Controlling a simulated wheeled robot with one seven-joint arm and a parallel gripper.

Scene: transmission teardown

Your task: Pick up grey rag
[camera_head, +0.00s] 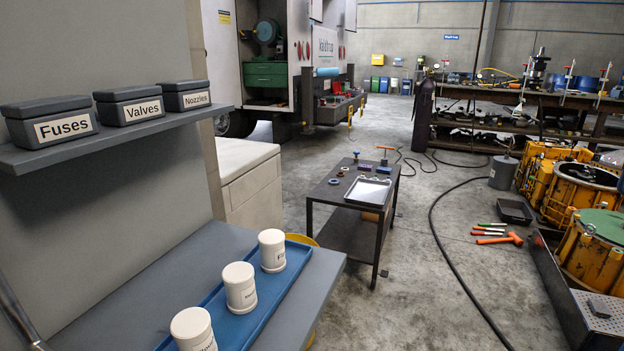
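I cannot make out a grey rag for certain in the head view. A small flat dark grey piece (599,308) lies on the perforated plate (607,332) at the lower right, too small to tell whether it is cloth. My gripper is not in view.
A blue tray (268,306) with three white jars stands on the grey counter (130,290) in front. Labelled boxes sit on a shelf (120,142) at left. A low cart (338,190) stands mid-floor.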

